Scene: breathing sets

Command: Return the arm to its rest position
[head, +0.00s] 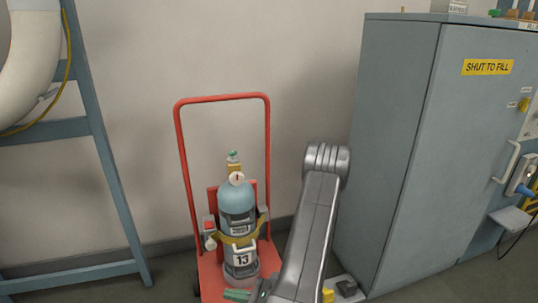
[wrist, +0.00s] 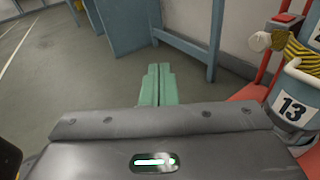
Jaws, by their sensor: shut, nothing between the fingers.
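My gripper (wrist: 158,70) shows in the wrist view as two green fingers pressed together, with nothing between them. It points over bare floor, with the red trolley to its right. In the head view my grey arm rises at lower centre and bends at its top; the green fingers (head: 237,295) show at the bottom edge, in front of the trolley's base. The rest of the gripper is mostly hidden there.
A red trolley (head: 268,140) holds a strapped blue-grey cylinder (head: 237,197) marked 13, close to my arm. A blue-grey cabinet (head: 392,130) labelled "SHUT TO FILL" stands at right. A blue frame (head: 98,130) stands at left. Floor (wrist: 60,70) ahead of the fingers is clear.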

